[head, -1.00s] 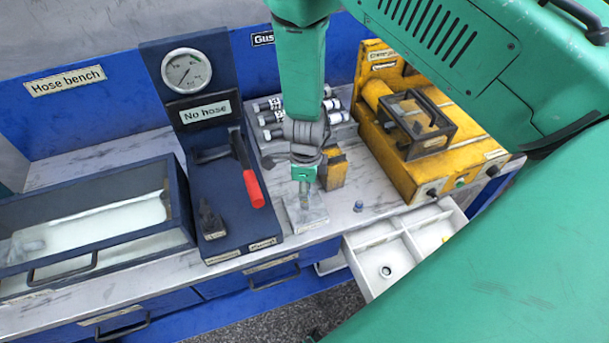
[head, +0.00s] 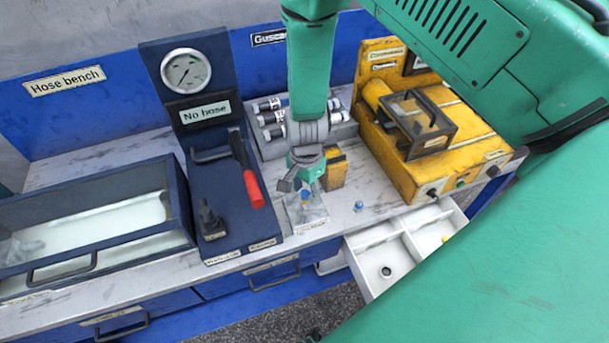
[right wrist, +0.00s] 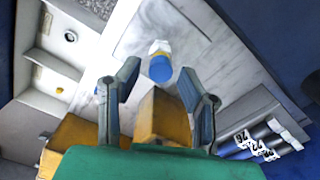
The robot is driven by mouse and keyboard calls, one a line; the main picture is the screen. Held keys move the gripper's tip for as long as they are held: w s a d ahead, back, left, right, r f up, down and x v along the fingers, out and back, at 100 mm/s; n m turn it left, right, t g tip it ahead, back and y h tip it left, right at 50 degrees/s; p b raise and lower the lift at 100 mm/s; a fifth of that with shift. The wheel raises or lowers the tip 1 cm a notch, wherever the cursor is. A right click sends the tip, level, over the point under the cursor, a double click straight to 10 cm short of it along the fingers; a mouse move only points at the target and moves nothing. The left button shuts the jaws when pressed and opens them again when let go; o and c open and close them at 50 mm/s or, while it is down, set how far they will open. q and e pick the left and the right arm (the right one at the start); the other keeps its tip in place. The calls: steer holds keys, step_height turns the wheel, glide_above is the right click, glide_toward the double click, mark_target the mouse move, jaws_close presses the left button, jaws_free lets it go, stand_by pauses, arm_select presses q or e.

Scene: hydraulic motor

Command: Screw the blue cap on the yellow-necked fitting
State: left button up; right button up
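The blue cap (head: 305,195) stands above the small pale stand (head: 308,214) on the bench. In the right wrist view the blue cap (right wrist: 160,69) sits at the end of a white fitting (right wrist: 160,47), with a thin yellow band between them; I cannot tell how tightly they are joined. My right gripper (head: 301,184) is just above the cap. In the right wrist view its fingers (right wrist: 158,74) are spread on either side of the cap, apart from it. My left gripper is not in view.
A yellow block (head: 335,170) stands close behind my right gripper. Another small blue part (head: 359,206) is on the bench to the right. An open white drawer (head: 398,240) sticks out at the front. A gauge stand with a red lever (head: 252,188) is to the left.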

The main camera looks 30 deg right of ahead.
steer(key=n, duration=1)
steer(key=n, duration=0.9)
steer(key=shift+n, duration=0.3)
